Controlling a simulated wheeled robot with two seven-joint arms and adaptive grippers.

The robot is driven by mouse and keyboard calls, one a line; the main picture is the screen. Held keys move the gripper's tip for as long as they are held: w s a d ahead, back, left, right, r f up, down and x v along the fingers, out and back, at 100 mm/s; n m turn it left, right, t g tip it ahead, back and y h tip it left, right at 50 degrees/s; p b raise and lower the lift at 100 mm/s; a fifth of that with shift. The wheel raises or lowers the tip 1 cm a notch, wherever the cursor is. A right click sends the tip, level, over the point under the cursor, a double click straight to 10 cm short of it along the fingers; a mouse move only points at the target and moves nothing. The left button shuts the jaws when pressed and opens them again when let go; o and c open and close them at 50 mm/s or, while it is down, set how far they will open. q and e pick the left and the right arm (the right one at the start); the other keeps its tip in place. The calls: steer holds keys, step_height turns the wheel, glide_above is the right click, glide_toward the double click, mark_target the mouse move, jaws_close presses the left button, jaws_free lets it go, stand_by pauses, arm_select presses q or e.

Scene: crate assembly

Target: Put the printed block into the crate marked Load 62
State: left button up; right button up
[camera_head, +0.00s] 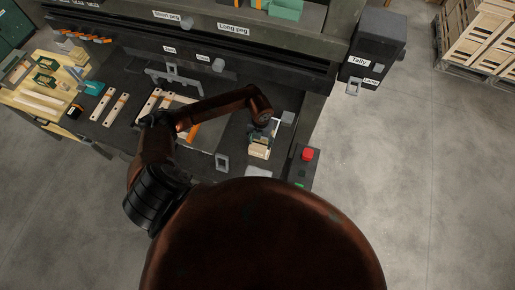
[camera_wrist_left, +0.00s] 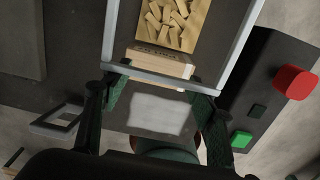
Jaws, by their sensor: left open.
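A light wooden block (camera_wrist_left: 158,62) with dark print too small to read lies at the near end of a pale-rimmed tray or crate (camera_wrist_left: 228,50) in the left wrist view. A pale bar crosses in front of the block. In the head view the block (camera_head: 259,152) shows at the bench's right end, below my left gripper (camera_head: 263,133). My left gripper (camera_wrist_left: 160,88) is open, with a dark green finger on each side of the block's near end; contact cannot be told. No "Load 62" marking is readable. My right gripper is not in view.
Loose wooden pieces (camera_wrist_left: 172,22) lie beyond the block. A control box with a red button (camera_head: 307,155) stands at the bench's right corner. A grey frame (camera_head: 222,162) lies left of the block. A Tally box (camera_head: 372,48) stands at back right.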

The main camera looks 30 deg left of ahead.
mark_target(259, 148)
arm_select(q)
steer(key=o, duration=0.3)
steer(key=shift+s+f, duration=0.2)
steer(key=shift+f, duration=0.65)
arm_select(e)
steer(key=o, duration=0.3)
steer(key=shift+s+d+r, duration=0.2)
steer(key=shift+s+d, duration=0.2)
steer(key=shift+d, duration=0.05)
arm_select(q)
steer(key=o, duration=0.5)
step_height(259, 148, down, 4)
steer(key=shift+s+r+p, duration=0.15)
steer(key=shift+p, duration=0.35)
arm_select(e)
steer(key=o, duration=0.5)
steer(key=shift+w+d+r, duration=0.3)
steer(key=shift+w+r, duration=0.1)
arm_select(q)
steer(key=shift+o, duration=1.1)
steer(key=shift+f, duration=0.5)
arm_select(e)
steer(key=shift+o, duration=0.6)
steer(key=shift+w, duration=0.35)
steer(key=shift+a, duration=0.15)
arm_select(q)
steer(key=shift+c, duration=0.5)
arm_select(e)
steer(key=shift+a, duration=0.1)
